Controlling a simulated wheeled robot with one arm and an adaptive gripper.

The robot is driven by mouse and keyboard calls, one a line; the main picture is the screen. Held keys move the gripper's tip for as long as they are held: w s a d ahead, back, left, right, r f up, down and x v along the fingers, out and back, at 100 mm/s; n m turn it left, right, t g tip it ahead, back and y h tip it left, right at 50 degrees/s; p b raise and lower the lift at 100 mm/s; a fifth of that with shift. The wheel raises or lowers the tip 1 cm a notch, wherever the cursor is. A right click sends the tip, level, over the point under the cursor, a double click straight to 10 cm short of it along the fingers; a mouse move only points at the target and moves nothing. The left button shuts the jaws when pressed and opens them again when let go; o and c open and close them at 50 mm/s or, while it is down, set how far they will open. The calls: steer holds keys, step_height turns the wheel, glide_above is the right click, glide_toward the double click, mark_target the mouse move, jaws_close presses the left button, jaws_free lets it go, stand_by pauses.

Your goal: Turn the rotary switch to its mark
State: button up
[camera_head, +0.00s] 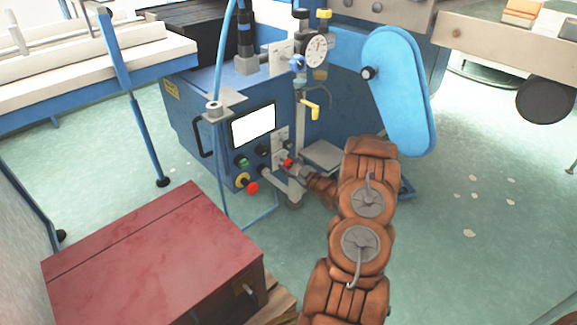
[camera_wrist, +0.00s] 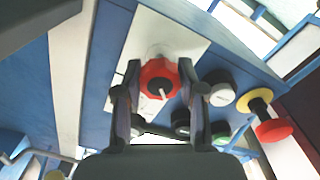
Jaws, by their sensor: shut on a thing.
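The rotary switch is a red knob (camera_wrist: 158,76) with a pale pointer line, on a white plate of the blue machine's panel. In the wrist view the line points toward the bottom and slightly right. In the head view the red knob (camera_head: 287,162) is small, at the panel's right side. My gripper (camera_wrist: 161,78) has one finger on each side of the knob and is shut on it. In the head view my gripper (camera_head: 284,174) reaches the panel from the right. I cannot make out the mark around the knob.
A red stop button on a yellow collar (camera_wrist: 272,128) and black round controls (camera_wrist: 219,88) sit close to the right finger in the wrist view. The blue machine (camera_head: 190,110) carries a screen (camera_head: 254,126). A dark red box (camera_head: 150,255) stands at front left.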

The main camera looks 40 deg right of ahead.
steer(key=shift+r+n, duration=0.1)
steer(key=shift+n, duration=0.2)
steer(key=o, duration=1.2)
steer(key=shift+c, duration=0.2)
steer(key=s, duration=1.2)
steer(key=shift+a, duration=0.15)
